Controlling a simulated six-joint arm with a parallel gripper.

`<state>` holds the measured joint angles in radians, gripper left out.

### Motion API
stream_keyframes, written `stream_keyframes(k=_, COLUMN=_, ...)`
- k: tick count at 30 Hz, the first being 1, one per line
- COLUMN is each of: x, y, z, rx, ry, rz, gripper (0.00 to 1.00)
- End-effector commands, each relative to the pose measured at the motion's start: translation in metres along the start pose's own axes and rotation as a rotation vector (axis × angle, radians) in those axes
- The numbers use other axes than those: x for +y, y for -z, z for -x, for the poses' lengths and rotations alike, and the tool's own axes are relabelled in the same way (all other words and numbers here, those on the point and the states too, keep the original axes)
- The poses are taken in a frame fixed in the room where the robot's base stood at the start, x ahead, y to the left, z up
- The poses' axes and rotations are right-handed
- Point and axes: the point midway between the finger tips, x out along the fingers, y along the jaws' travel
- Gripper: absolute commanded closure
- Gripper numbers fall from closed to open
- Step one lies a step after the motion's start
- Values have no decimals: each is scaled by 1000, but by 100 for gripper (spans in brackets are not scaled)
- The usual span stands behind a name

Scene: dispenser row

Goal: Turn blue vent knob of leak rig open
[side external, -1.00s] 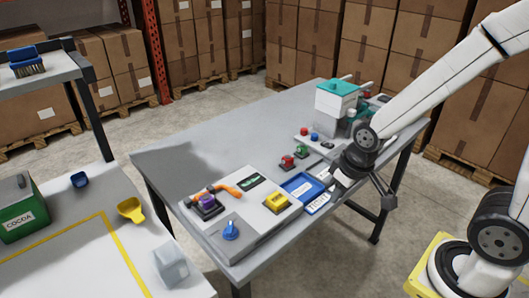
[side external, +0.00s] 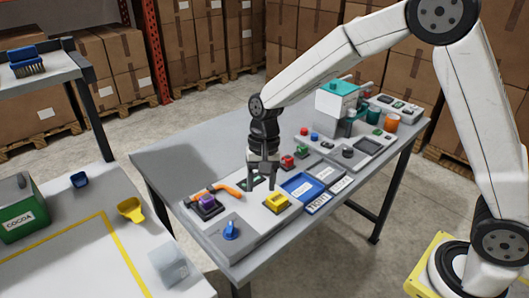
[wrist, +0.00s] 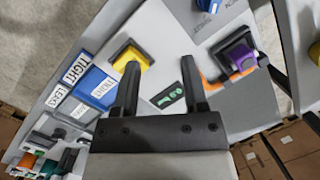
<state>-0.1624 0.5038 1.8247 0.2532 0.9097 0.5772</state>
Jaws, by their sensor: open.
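The blue vent knob (side external: 231,230) sits on the grey front-left part of the leak rig panel (side external: 252,238) in the side view. It also shows at the top edge of the wrist view (wrist: 208,5), partly cut off. My gripper (side external: 262,187) points down over the rig's back part, behind and to the right of the blue knob. In the wrist view my gripper's fingers (wrist: 160,78) are apart with nothing between them. A yellow part (wrist: 131,59) is by the left finger. A purple-topped part (wrist: 242,58) with an orange handle (side external: 226,190) is on the other side.
Red (side external: 287,162) and green fittings and a teal-topped machine (side external: 338,95) stand farther back. The table's left part (side external: 185,160) is bare.

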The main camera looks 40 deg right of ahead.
Motion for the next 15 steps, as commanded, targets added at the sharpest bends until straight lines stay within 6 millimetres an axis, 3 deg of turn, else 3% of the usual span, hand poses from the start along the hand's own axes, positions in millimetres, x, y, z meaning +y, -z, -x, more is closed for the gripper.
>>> stream_keyframes(k=6, x=-46, y=1, z=-10, rx=-115, ry=-15, rz=-131, gripper=44)
stream_keyframes(k=15, x=-73, y=-2, z=-15, rx=-188, ry=-31, rz=-213, gripper=44)
